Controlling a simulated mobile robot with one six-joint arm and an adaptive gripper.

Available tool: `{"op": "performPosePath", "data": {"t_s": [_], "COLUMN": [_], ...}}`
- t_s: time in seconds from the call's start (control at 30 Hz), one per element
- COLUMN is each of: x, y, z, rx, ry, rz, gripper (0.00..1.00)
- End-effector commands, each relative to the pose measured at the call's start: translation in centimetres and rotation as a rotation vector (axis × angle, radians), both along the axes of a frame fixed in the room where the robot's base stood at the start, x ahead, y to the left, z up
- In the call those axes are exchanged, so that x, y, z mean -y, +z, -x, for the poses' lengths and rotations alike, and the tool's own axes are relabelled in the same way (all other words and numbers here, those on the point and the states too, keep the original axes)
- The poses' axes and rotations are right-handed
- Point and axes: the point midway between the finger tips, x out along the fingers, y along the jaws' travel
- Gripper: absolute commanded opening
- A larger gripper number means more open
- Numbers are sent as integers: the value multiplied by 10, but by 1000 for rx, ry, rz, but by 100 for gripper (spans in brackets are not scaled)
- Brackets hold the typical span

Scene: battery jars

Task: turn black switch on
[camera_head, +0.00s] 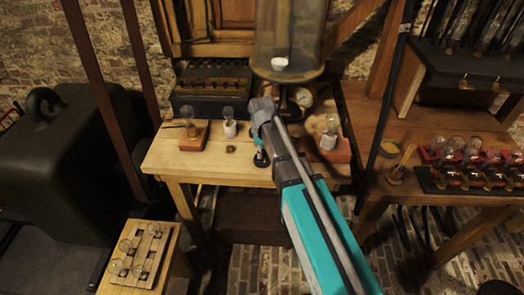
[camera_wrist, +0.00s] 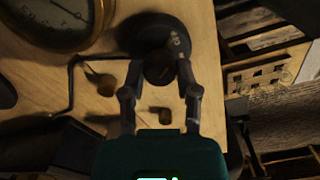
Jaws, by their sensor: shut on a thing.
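The black switch (camera_wrist: 152,32) is a round dark base with a small knob (camera_wrist: 160,70) on the wooden table. In the wrist view, the two fingers of my gripper (camera_wrist: 160,78) stand on either side of the knob and are shut on it. In the head view, my gripper (camera_head: 259,145) reaches down to the switch's dark base (camera_head: 261,159) near the middle of the table. My arm hides part of the table to the right of it. I cannot read the switch's position.
The wooden table (camera_head: 165,160) also holds a bulb on a wooden base (camera_head: 193,142), a bulb in a white socket (camera_head: 229,128) and a bulb on a reddish base (camera_head: 333,152). A brass gauge (camera_wrist: 62,18) is close to the switch. A large glass jar (camera_head: 290,35) stands behind.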

Motion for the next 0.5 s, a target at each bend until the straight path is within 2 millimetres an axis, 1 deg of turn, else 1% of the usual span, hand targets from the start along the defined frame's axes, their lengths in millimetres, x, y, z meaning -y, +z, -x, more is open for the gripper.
{"op": "performPosePath", "data": {"t_s": [0.27, 0.5], "x": [0, 0], "y": [0, 0], "z": [0, 0], "rx": [0, 0], "ry": [-177, -395], "rz": [0, 0], "gripper": [0, 0]}}
